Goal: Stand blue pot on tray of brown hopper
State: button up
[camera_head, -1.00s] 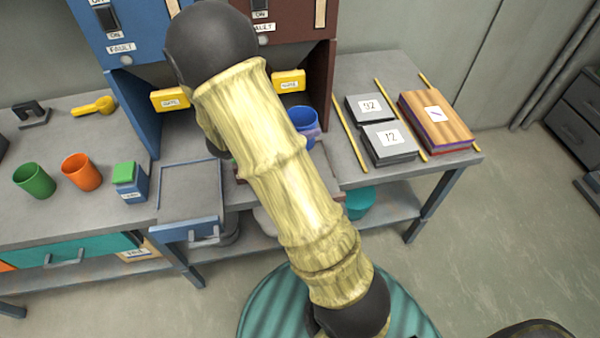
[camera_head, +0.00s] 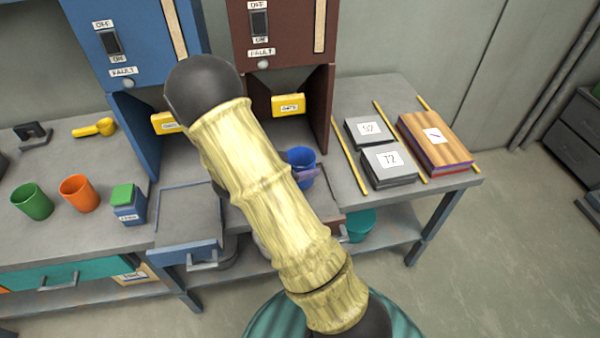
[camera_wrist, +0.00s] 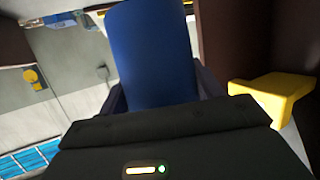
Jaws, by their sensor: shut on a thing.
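The blue pot (camera_head: 302,158) shows in the head view just right of my pale, ridged arm, in front of the brown hopper (camera_head: 284,40). It looks upright there, with its open top up. In the wrist view the blue pot (camera_wrist: 156,55) fills the top middle, between the two fingers of my gripper (camera_wrist: 162,92), which is shut on it. The tray of the brown hopper (camera_head: 336,222) is mostly hidden behind my arm; a reddish-brown bit of its front shows. Whether the pot touches the tray I cannot tell.
The brown hopper's yellow handle (camera_head: 288,105) also shows close by on the right in the wrist view (camera_wrist: 275,95). The blue hopper (camera_head: 130,45) and its tray (camera_head: 188,212) are to the left. Grey plates (camera_head: 388,166) and a yellow rod (camera_head: 349,155) lie to the right.

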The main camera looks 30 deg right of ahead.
jog(key=shift+f, duration=1.9)
jog(key=shift+f, duration=0.15)
jog(key=o, duration=1.1)
jog(key=shift+r, duration=0.25)
jog(key=v, duration=1.2)
